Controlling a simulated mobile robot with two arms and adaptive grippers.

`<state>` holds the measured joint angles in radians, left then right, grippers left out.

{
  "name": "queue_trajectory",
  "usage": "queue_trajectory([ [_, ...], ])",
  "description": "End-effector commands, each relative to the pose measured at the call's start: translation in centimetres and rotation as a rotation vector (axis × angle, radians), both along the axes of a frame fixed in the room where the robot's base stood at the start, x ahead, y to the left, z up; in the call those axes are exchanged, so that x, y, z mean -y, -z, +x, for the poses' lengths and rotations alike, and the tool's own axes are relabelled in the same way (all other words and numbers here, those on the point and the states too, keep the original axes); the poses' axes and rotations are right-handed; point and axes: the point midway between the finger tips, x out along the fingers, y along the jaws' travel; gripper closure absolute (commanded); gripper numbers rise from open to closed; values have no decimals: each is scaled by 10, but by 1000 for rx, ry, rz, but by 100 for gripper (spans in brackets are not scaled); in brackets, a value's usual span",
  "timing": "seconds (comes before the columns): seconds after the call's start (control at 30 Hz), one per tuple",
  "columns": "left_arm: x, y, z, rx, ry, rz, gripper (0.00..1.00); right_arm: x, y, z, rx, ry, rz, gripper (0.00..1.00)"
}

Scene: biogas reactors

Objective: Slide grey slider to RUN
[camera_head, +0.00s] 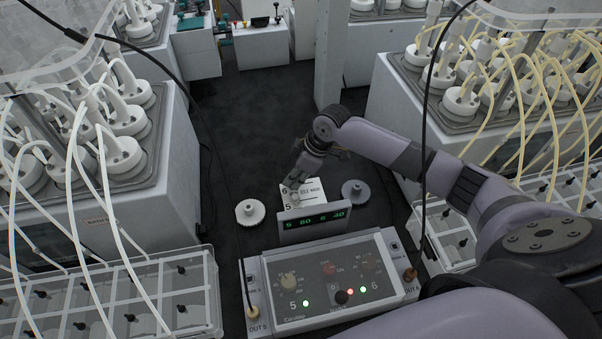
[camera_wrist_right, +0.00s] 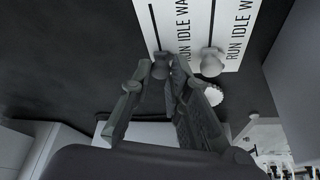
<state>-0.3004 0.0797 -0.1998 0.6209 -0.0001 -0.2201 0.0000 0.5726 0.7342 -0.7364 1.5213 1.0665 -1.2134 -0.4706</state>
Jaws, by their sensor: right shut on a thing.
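In the right wrist view the panel (camera_wrist_right: 225,20) has two slots with rotated RUN, IDLE and cut-off WA labels. A darker grey slider knob (camera_wrist_right: 162,66) sits at the RUN end of one slot. A lighter knob (camera_wrist_right: 211,63) sits at the RUN end of the other. My right gripper (camera_wrist_right: 161,66) is shut on the darker grey slider; in the head view the gripper (camera_head: 293,186) hides it. My left gripper is not in view.
A control box (camera_head: 410,290) with dials, lights and a green display (camera_head: 314,216) stands in front. A white wheel (camera_head: 250,212) and a grey wheel (camera_head: 355,192) flank the panel. Tubed reactors (camera_head: 122,155) stand on both sides. Black cables hang across the view.

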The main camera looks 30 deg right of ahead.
Motion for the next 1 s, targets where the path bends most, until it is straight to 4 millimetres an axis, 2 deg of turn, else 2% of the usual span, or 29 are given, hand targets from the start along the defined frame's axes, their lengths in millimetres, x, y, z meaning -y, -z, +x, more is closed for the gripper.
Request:
queue_trajectory([
  [0.1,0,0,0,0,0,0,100,-4,-1,1,4,-3,11,100],
  [0.13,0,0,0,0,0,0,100,-5,-1,1,5,-3,11,82],
  [0.43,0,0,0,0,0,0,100,-3,-1,0,2,-3,8,63],
  [0.77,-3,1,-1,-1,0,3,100,-1,-3,0,2,-2,6,63],
  [0.87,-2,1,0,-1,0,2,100,3,-12,-2,2,-2,6,63],
  [1.0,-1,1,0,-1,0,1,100,11,-36,-8,5,-2,4,63],
])
